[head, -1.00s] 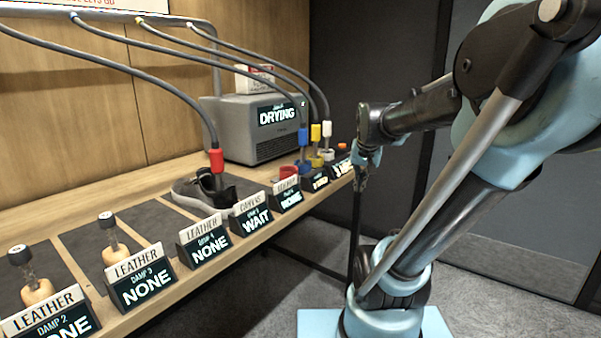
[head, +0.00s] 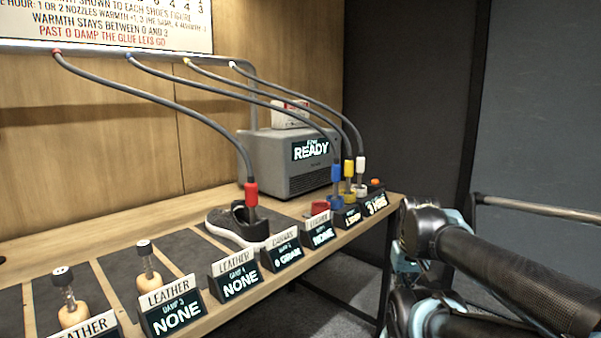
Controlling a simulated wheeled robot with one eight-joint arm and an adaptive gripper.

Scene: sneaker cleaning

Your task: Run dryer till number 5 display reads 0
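The grey dryer box (head: 262,160) stands at the back right of the bench, and its screen (head: 310,149) reads "READY". A grey shoe (head: 225,223) with a white sole lies on a dark mat, with the red-tipped nozzle (head: 251,190) down at its opening. The canvas display (head: 286,256) in front of it starts with "0"; the word after it and its small number line are too blurred to read surely. An orange button (head: 375,182) shows at the bench's right end. My gripper (head: 404,262) is low at the right, beside the bench end; its fingers cannot be made out.
Blue (head: 337,173), yellow (head: 348,169) and white (head: 360,164) nozzles hang together at the right in holders. Leather signs with displays line the front edge; the Damp 3 (head: 177,315) and Damp 4 (head: 240,280) displays read "NONE". Open floor lies right of the bench.

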